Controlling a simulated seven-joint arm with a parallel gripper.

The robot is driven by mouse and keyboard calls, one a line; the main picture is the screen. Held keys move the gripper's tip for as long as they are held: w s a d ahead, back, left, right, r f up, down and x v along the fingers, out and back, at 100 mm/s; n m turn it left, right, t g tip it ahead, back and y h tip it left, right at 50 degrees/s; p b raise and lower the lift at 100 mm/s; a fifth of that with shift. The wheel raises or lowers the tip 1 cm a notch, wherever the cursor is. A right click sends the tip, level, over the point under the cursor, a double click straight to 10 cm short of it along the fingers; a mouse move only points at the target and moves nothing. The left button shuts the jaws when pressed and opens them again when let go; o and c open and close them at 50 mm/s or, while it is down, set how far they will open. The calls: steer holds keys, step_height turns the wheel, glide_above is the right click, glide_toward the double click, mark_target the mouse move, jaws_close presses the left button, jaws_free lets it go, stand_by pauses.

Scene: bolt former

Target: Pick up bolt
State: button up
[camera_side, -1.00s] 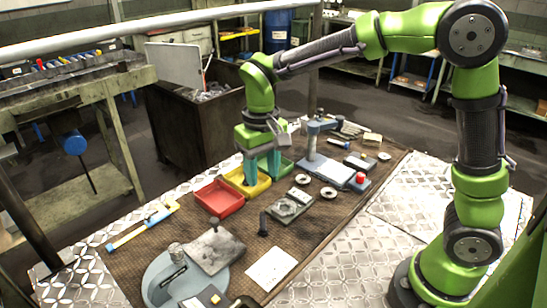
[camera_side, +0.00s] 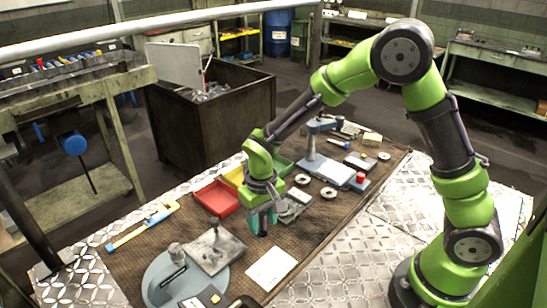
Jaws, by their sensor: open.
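A dark upright bolt (camera_side: 263,228) stands on the brown mat (camera_side: 310,222) near the middle of the work area. My gripper (camera_side: 263,222) points down at it with teal fingers. The fingers are open, and in this view the bolt shows between them, its upper part mostly hidden by the gripper. I cannot tell whether a finger touches it.
A red bin (camera_side: 217,198) and a yellow bin (camera_side: 234,176) are behind and left. A grey plate (camera_side: 216,250) lies to the left. A white sheet (camera_side: 271,268) lies in front. A blue-grey stand (camera_side: 314,158) with a red button is at the back right.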

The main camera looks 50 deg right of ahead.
steer(key=shift+f, duration=0.1)
jaws_close()
stand_by(0.4)
